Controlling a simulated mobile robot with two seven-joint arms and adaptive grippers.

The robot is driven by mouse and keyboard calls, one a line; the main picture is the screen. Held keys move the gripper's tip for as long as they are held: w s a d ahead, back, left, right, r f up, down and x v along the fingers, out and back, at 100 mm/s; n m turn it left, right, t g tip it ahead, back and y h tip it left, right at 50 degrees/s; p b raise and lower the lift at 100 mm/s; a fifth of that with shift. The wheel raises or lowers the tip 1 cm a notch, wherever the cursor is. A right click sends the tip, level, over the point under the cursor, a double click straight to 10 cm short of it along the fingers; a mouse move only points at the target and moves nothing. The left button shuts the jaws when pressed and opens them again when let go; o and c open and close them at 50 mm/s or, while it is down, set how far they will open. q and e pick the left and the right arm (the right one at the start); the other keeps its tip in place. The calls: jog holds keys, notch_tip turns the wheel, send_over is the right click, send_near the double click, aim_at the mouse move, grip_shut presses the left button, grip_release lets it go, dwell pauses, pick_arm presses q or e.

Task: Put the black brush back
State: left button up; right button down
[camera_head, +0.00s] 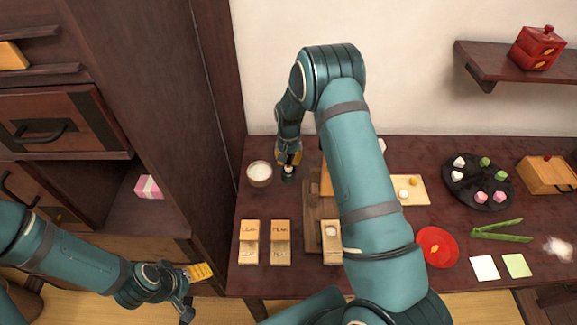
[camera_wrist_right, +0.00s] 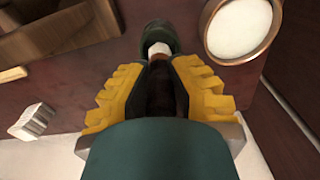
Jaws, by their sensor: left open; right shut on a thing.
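The black brush (camera_wrist_right: 160,80) is between the yellow fingers of my right gripper (camera_wrist_right: 160,88), which is shut on it. In the right wrist view its dark shaft points away from me, with a white band and a dark rounded end. In the head view, my right gripper (camera_head: 289,160) is at the back of the table, just right of the white-filled bowl (camera_head: 260,175). The brush end (camera_head: 288,173) shows small below it; I cannot tell if it touches the table. My left gripper (camera_head: 197,286) is open and empty, left of the table's front edge.
A wooden stand (camera_head: 313,232) is partly hidden behind my right arm. Labelled wooden blocks (camera_head: 249,228) stand at the front left. A black plate (camera_head: 456,187) with sweets, a red dish (camera_head: 437,262) and green tongs (camera_head: 500,236) lie to the right. A dark cabinet (camera_head: 180,130) borders the left.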

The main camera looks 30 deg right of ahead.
aim_at(289, 165)
notch_tip(289, 165, down, 3)
jog(key=shift+f, duration=0.2)
jog(key=c, duration=1.4)
grip_release()
jog(key=shift+f+b, duration=0.2)
jog(key=shift+b, duration=0.15)
jog(key=o, duration=0.4)
jog(key=shift+r, duration=0.1)
jog(key=shift+r, duration=0.1)
